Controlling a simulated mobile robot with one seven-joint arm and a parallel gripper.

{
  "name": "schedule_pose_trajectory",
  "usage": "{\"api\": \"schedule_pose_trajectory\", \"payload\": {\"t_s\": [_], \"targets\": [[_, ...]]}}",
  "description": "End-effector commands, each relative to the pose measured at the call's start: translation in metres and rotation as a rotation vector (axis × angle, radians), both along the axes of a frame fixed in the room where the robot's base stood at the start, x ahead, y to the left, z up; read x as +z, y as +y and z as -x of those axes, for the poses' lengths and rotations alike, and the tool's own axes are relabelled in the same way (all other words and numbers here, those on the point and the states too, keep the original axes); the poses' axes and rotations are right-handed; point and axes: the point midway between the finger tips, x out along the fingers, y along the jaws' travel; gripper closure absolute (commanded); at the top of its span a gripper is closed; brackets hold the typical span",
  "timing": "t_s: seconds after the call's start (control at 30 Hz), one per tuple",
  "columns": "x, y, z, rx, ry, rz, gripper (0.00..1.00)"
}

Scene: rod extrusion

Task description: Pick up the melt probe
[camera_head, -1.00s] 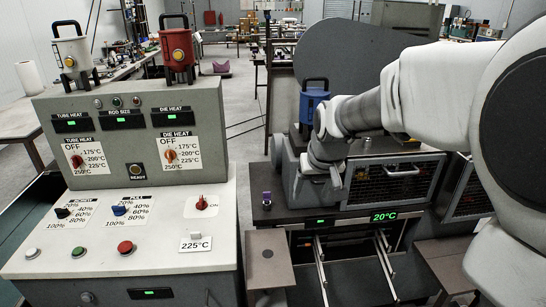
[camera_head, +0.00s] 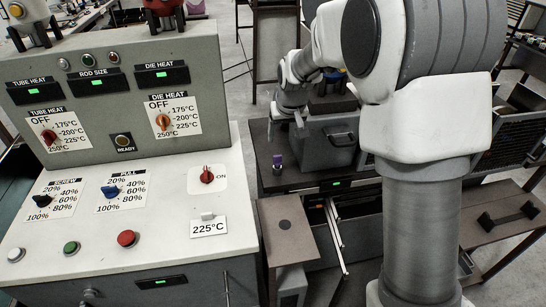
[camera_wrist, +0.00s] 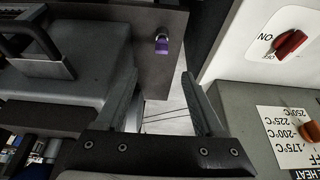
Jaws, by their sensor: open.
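A small purple-topped item (camera_head: 277,162), which looks like the melt probe, stands upright on the dark ledge of the machine, just right of the control panel. It also shows in the wrist view (camera_wrist: 161,45), ahead of the gap between my fingers and apart from them. My gripper (camera_wrist: 160,80) is open and empty, its two grey fingers spread wide. In the head view my arm reaches over the grey machine box, and the wrist end hangs beyond the purple item. My fingers are hard to make out there.
The control panel (camera_head: 125,100) with knobs and buttons stands on the left, close to the ledge. A grey lidded box with a dark handle (camera_head: 343,140) sits right of the purple item. A small brown table (camera_head: 286,240) is in front. A 225°C sign (camera_head: 208,228) stands on the console.

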Motion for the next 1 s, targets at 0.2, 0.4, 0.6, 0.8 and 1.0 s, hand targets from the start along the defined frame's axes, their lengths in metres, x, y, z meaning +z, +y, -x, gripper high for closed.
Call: {"api": "schedule_pose_trajectory", "payload": {"t_s": [0.2,0.4,0.6,0.8,1.0], "targets": [[-0.021,0.002,-0.007,0.001,0.005,0.001,0.30],[-0.058,0.005,-0.023,0.000,0.005,0.001,0.30],[-0.093,0.008,-0.037,0.000,0.004,0.001,0.30],[-0.112,0.010,-0.046,0.001,0.001,0.001,0.30],[-0.124,0.012,-0.050,0.001,0.003,0.001,0.30]]}}
